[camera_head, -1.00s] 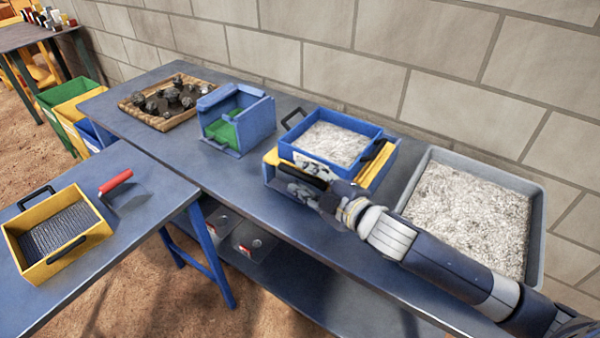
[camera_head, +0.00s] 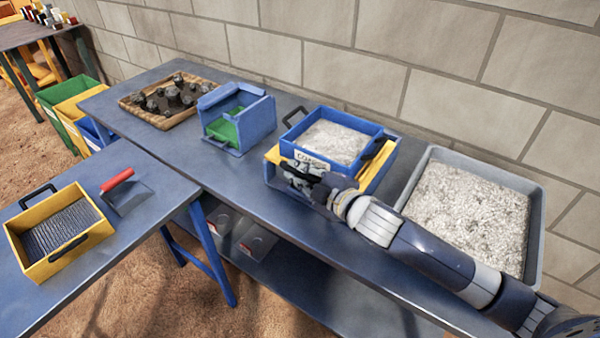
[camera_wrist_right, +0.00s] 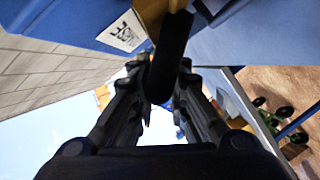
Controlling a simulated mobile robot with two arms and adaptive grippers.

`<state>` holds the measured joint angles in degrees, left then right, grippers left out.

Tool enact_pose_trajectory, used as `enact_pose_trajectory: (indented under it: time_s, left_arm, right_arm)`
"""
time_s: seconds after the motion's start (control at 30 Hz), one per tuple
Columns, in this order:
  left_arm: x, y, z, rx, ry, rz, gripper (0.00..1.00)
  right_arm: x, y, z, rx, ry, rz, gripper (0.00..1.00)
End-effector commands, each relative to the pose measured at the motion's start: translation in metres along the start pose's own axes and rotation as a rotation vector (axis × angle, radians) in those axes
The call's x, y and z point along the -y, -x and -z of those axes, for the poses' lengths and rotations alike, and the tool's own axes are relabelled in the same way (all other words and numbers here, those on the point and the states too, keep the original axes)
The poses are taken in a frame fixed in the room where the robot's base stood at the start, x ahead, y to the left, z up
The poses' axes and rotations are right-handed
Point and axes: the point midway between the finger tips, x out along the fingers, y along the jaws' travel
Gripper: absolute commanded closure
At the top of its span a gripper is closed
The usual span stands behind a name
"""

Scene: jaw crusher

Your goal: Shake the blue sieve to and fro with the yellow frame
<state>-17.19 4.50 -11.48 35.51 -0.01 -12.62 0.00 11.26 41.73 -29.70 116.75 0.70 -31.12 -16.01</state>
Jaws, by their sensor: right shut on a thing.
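The blue sieve (camera_head: 286,143) is a square tray holding pale grit, with black handles and a white label on its front. It sits on the yellow frame (camera_head: 271,158), which shows at its left and right sides, on the blue bench. My right gripper (camera_head: 305,174) is at the front of the frame and sieve. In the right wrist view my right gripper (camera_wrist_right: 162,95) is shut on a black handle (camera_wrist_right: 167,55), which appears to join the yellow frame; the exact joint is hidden. The sieve's label side (camera_wrist_right: 75,18) is above it. My left gripper is not in view.
A grey tray of grit (camera_head: 541,215) stands right of the frame, below my right forearm. A blue box with a green inside (camera_head: 258,123) and a wooden tray of dark rocks (camera_head: 135,113) lie left. A yellow sieve (camera_head: 40,270) and red-handled tool (camera_head: 118,180) lie on the near table.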

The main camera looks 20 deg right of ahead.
Motion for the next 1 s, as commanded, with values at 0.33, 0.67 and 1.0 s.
enact_pose_trajectory:
  time_s: [0.33, 0.67, 1.0]
  left_arm:
    - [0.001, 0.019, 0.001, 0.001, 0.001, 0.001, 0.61]
    - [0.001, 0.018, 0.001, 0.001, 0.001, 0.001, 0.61]
    - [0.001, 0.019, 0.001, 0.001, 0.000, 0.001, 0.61]
  right_arm:
    - [-0.030, -0.016, -0.040, 0.004, 0.001, 0.000, 1.00]
    - [-0.029, -0.016, -0.041, 0.003, 0.000, 0.000, 0.81]
    - [-0.029, -0.016, -0.040, 0.002, 0.000, 0.000, 0.65]
